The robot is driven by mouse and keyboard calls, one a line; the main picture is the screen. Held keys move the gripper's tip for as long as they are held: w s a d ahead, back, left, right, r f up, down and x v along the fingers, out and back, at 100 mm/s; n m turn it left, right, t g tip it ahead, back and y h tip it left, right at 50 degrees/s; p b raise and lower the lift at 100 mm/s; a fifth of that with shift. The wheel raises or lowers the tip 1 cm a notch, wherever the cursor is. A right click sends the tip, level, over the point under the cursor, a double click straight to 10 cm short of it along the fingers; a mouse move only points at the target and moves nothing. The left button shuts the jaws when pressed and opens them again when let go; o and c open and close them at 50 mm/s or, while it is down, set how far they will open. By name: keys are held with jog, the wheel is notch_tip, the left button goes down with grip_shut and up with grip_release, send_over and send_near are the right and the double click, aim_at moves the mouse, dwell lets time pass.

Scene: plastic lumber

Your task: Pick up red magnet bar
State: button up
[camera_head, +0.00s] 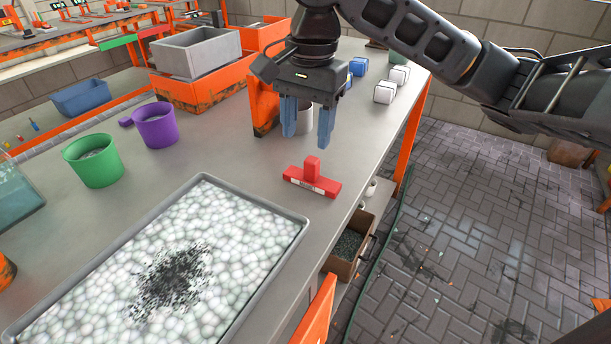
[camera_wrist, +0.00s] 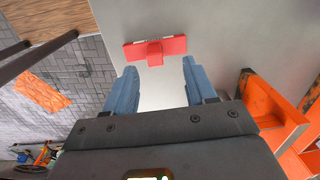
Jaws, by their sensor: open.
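The red magnet bar (camera_head: 312,181) lies on the grey workbench (camera_head: 240,150) near its right edge, with an upright red grip on top. In the wrist view the red magnet bar (camera_wrist: 155,48) shows just beyond the fingertips, roughly centred between them. My gripper (camera_head: 307,140) is open and empty, with blue fingers pointing down. It is above the bench, a little behind the bar in the head view, and not touching it. In the wrist view, my gripper (camera_wrist: 160,85) has its two blue fingers apart.
A tray of pale pellets with dark specks (camera_head: 270,212) lies in front. Green (camera_head: 95,165) and purple (camera_head: 157,130) buckets stand left. An orange bin (camera_head: 190,92) and grey bin (camera_head: 195,55) stand behind. White (camera_head: 384,92) and blue (camera_head: 358,67) blocks sit back right. Bare bench surrounds the bar.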

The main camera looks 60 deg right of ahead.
aim_at(312, 159)
jog(key=shift+s+d+f, duration=0.1)
jog(key=shift+s+d, duration=0.2)
jog(key=shift+d, duration=0.2)
jog(key=shift+s+d+f, duration=0.1)
jog(key=shift+f, duration=0.2)
jog(key=shift+a+f+b, duration=0.2)
jog(key=shift+f+b, duration=0.5)
jog(key=shift+f, duration=2.8)
jog(key=shift+c, duration=0.4)
grip_shut()
